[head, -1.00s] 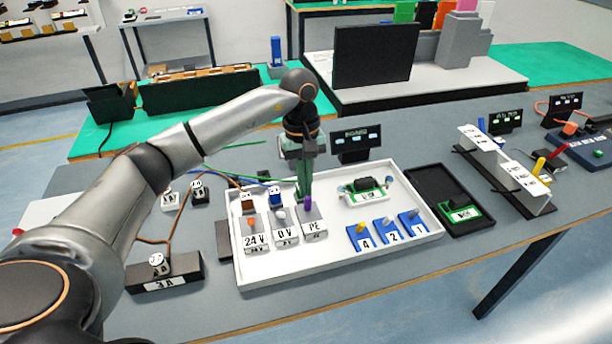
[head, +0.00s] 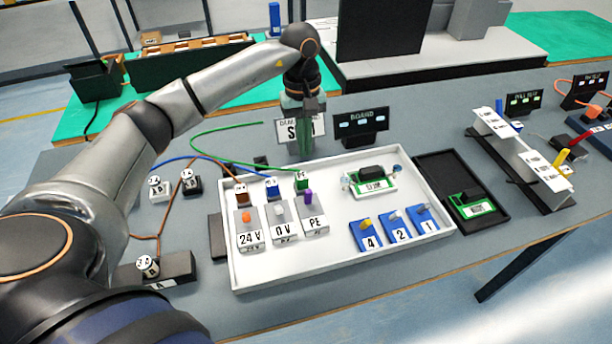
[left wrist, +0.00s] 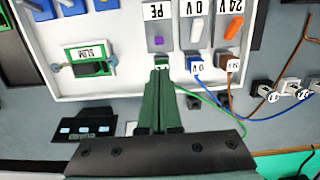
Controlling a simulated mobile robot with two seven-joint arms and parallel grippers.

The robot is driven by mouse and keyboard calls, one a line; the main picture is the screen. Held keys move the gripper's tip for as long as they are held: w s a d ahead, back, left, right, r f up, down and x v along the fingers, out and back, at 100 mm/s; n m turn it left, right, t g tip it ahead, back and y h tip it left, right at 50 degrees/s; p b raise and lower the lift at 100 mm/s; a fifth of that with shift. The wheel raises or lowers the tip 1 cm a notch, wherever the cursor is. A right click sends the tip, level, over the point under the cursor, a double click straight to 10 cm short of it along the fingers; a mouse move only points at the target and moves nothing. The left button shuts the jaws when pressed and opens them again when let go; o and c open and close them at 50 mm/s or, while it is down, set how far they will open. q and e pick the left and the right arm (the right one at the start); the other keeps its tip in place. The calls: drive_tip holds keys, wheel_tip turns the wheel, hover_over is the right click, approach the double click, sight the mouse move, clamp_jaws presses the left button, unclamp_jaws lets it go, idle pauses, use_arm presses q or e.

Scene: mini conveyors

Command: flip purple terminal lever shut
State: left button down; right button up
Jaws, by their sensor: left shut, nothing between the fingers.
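The purple lever (head: 309,197) is on the grey PE terminal (head: 314,223) in the white tray. It looks raised in the head view. In the left wrist view the purple lever (left wrist: 158,41) is foreshortened, so its angle is unclear. A green PE plug (head: 301,181) with a green wire sits at the terminal's rear. My left gripper (head: 304,152) is shut and empty, pointing down behind the plug near the tray's back edge. In the left wrist view its green fingers (left wrist: 161,72) overlap the plug from view and stand apart from the lever. My right gripper is out of view.
Orange (head: 246,217) and white (head: 279,208) levers stand on the neighbouring 24 V and 0 V terminals. A SLIM board (head: 372,186) and blue numbered terminals (head: 396,230) are to the right. The BOARD display (head: 360,124) stands behind the tray.

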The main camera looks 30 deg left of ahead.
sight(306, 180)
use_arm(q)
drive_tip(key=shift+f, duration=0.15)
drive_tip(key=f, duration=0.3)
drive_tip(key=f+p, duration=0.1)
drive_tip(key=f, duration=0.5)
drive_tip(key=shift+s+d+f, duration=0.3)
drive_tip(key=shift+d+f, duration=0.05)
drive_tip(key=shift+d, duration=0.05)
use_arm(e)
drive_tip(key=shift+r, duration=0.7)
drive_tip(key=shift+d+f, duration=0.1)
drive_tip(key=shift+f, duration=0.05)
use_arm(q)
drive_tip(key=shift+s+d+t+y, duration=0.15)
drive_tip(key=shift+t+y, duration=0.15)
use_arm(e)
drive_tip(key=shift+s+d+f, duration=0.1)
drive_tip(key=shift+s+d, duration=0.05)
